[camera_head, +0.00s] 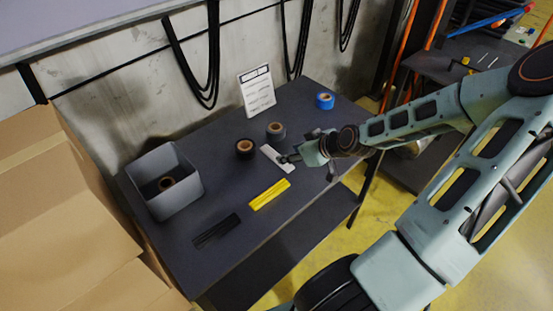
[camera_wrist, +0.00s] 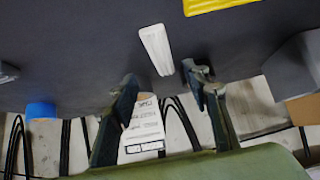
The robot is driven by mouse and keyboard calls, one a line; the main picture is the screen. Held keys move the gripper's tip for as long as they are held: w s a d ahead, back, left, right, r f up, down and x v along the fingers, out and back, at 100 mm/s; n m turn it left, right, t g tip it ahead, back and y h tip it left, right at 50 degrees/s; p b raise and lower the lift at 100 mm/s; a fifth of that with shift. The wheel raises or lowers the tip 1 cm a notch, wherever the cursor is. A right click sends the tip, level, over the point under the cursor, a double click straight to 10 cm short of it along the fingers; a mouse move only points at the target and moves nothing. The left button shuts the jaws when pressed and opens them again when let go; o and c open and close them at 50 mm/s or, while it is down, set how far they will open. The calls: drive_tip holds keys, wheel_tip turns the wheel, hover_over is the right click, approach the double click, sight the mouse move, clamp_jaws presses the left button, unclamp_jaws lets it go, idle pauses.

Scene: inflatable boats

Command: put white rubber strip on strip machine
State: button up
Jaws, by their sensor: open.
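The white rubber strip (camera_head: 272,154) lies flat on the dark table, right of the black tape rolls. In the wrist view the strip (camera_wrist: 156,48) lies just beyond my fingertips, its near end roughly in line with the gap between them. My gripper (camera_head: 290,158) is at the strip's right side in the head view and partly covers it. In the wrist view my gripper (camera_wrist: 163,82) has its fingers apart, with nothing held between them. I cannot make out a strip machine in either view.
A yellow strip (camera_head: 269,194) and a black strip (camera_head: 216,230) lie nearer the table's front. A grey box (camera_head: 181,203) holding a tape roll stands at the left. Black tape rolls (camera_head: 245,148), a white sign (camera_head: 257,92) and blue tape (camera_head: 325,101) stand towards the back.

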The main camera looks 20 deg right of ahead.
sight(269, 151)
drive_tip(key=shift+x, duration=3.15)
drive_tip(key=shift+s+a+f, duration=0.1)
drive_tip(key=shift+s+a, duration=0.05)
clamp_jaws()
